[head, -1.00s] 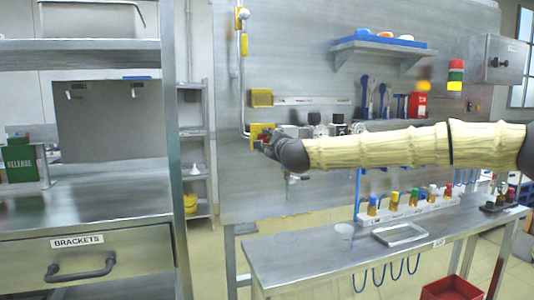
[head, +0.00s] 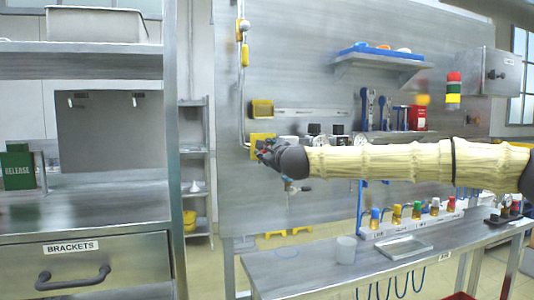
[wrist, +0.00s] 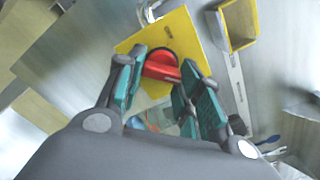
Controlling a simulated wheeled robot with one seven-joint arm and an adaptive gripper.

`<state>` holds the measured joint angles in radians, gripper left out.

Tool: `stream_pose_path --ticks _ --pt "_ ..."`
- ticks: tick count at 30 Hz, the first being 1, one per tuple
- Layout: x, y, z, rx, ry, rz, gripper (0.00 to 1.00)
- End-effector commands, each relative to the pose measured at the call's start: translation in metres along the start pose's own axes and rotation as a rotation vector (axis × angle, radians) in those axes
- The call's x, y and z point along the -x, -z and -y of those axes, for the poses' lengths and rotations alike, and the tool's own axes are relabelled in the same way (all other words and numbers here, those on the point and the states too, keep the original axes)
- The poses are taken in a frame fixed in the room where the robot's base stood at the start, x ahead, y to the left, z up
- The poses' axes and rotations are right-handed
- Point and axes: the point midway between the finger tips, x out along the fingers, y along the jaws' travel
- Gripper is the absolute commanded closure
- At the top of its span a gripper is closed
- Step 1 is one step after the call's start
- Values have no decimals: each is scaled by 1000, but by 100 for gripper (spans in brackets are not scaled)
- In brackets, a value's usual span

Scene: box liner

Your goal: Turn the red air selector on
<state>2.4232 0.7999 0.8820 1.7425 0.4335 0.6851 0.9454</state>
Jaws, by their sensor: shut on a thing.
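The red air selector (wrist: 162,64) is a red knob on a yellow square plate (wrist: 190,48) in the wrist view. My gripper (wrist: 163,80) has its two teal-padded fingers on either side of the red knob and is shut on it. In the head view the yellow plate (head: 257,138) shows on the grey panel, at the left end of my outstretched arm. My gripper (head: 264,150) is at the plate there and covers the red knob.
A yellow open box (head: 262,109) is fixed to the panel just above the plate. Gauges (head: 314,129) sit to the right, behind my arm. A steel bench (head: 300,268) with a cup (head: 346,250) and a tray (head: 405,248) stands below. A shelf unit (head: 172,150) stands at left.

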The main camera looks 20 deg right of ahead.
Motion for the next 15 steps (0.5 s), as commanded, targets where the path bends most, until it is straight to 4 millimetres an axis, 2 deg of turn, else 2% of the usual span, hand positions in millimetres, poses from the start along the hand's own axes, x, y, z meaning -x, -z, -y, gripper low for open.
stream_pose_path --ticks 3,4,7,15 --pt "0 1 0 -1 0 -2 88" --pt "0 1 0 -1 0 -2 61" --pt "0 1 0 0 0 -1 43" --pt "0 0 0 0 0 0 43"
